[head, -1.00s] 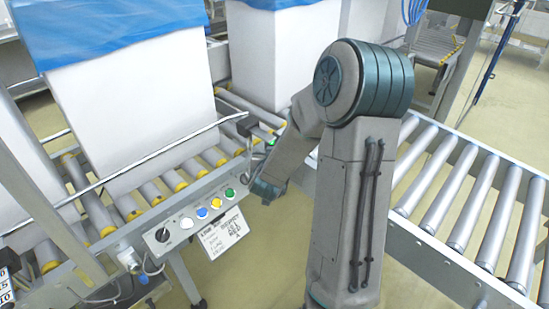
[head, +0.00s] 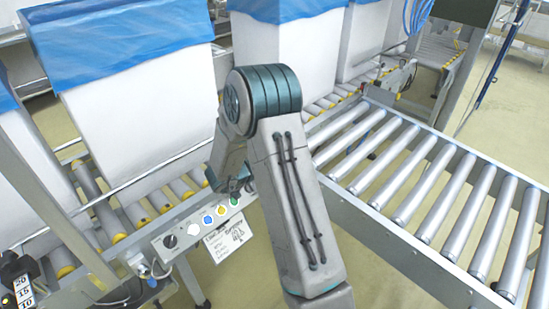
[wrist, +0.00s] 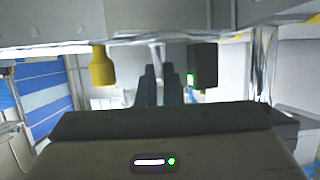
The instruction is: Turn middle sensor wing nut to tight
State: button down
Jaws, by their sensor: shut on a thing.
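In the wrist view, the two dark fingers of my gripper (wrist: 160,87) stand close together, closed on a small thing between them. The held part is mostly hidden; a pale thin stem (wrist: 160,55) shows just above the fingertips, consistent with the wing nut. A black sensor block (wrist: 203,65) with a small green light sits just right of the fingers. In the head view, my arm covers the fingertips and the nut, beside the conveyor's side rail behind the button panel.
The button panel (head: 191,224) with a hanging label (head: 230,238) is close to my arm. Tall white boxes (head: 140,125) with blue liners stand on the conveyor. A yellow-capped part (wrist: 102,68) is left of the fingers. An empty roller conveyor (head: 440,175) lies right.

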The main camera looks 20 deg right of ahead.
jog(key=shift+w+r+m+g+h+p, duration=0.15)
jog(key=shift+m+g+h+p, duration=0.15)
jog(key=shift+m+g+p, duration=0.9)
jog(key=shift+g, duration=0.3)
jog(key=c, duration=1.6)
grip_release()
jog(key=shift+d+f, duration=0.1)
jog(key=shift+f, duration=0.1)
jog(key=p+v, duration=0.1)
jog(key=v, duration=1.3)
jog(key=shift+p, duration=0.3)
